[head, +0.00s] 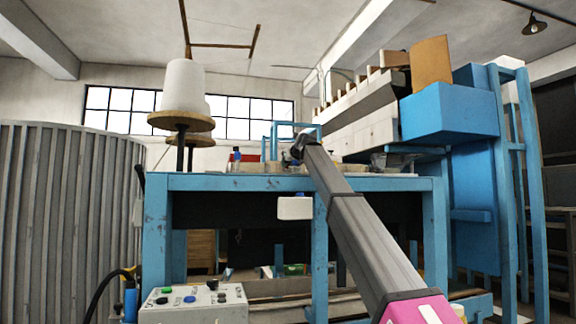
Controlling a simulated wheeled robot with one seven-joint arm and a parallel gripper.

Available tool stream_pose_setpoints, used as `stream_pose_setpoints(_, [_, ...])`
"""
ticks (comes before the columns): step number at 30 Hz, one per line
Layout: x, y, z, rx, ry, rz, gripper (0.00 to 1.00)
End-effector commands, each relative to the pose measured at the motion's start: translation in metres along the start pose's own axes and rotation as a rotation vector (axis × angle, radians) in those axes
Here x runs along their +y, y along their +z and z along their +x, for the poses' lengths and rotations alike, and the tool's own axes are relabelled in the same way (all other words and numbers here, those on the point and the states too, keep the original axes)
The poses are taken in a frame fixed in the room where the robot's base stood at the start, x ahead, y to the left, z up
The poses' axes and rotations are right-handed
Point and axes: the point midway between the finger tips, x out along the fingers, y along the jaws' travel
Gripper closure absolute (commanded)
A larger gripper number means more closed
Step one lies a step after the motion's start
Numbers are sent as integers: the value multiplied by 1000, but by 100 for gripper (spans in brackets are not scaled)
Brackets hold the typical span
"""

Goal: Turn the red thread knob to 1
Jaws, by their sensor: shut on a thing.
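My arm reaches up and left from the bottom right to the top of the blue machine frame (250,182). My gripper (297,152) is a small dark shape at its far end, among small parts on the machine top. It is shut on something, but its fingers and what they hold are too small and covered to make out. I cannot pick out the red thread knob or its scale. A small red patch (252,158) shows left of my gripper, next to a small blue-topped part (237,155); I cannot tell what it is.
White thread cones (184,88) stand on wooden discs at the left. A control box (194,303) with coloured buttons is at the lower left. A blue hopper (450,112) and frame rise at the right. A corrugated grey wall (65,225) stands far left.

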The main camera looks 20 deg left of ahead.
Motion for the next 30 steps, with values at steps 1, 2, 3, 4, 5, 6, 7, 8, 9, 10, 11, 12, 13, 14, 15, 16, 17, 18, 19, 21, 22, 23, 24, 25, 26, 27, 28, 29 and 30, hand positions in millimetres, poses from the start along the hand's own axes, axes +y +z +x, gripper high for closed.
stream_pose_setpoints(1, [1, -1, 0, 2, -13, 6, 97])
stream_pose_setpoints(2, [1, -1, 0, 2, -21, 8, 97])
stream_pose_setpoints(3, [1, -1, 0, 2, -31, 12, 97])
stream_pose_setpoints(4, [1, -1, 0, 2, -36, 15, 97])
stream_pose_setpoints(5, [1, -1, 0, 2, -41, 17, 97])
stream_pose_setpoints(6, [1, 0, 0, 2, -46, 18, 97])
stream_pose_setpoints(7, [1, 0, 0, 2, -49, 20, 97])
stream_pose_setpoints(8, [1, 0, 0, 2, -51, 21, 98])
stream_pose_setpoints(9, [1, 0, 0, 2, -53, 22, 98])
stream_pose_setpoints(10, [1, 0, 0, 2, -54, 23, 98])
stream_pose_setpoints(11, [1, 0, 0, 2, -54, 23, 98])
stream_pose_setpoints(12, [1, 0, 0, 2, -54, 23, 98])
stream_pose_setpoints(13, [1, 0, 0, 2, -54, 23, 98])
stream_pose_setpoints(14, [1, 0, 0, 2, -54, 23, 98])
stream_pose_setpoints(15, [1, 0, 0, 2, -54, 23, 98])
stream_pose_setpoints(16, [1, 0, 0, 2, -54, 23, 98])
stream_pose_setpoints(17, [1, 0, 0, 2, -54, 23, 98])
stream_pose_setpoints(18, [1, -1, 0, 2, -54, 23, 98])
stream_pose_setpoints(19, [1, -1, 0, 2, -54, 23, 98])
stream_pose_setpoints(21, [1, -1, 0, 2, -54, 23, 51])
stream_pose_setpoints(22, [1, 0, 0, 2, -53, 23, 49])
stream_pose_setpoints(23, [1, 0, 0, 2, -53, 23, 49])
stream_pose_setpoints(24, [0, 0, 0, 2, -54, 22, 49])
stream_pose_setpoints(25, [0, 0, 0, 2, -53, 22, 49])
stream_pose_setpoints(26, [0, 0, 0, 2, -54, 22, 49])
stream_pose_setpoints(27, [0, 0, 0, 2, -54, 22, 49])
stream_pose_setpoints(28, [0, 0, 0, 2, -54, 22, 49])
stream_pose_setpoints(29, [0, 0, 0, 2, -53, 22, 49])
stream_pose_setpoints(30, [0, 0, 0, 1, -52, 21, 49])
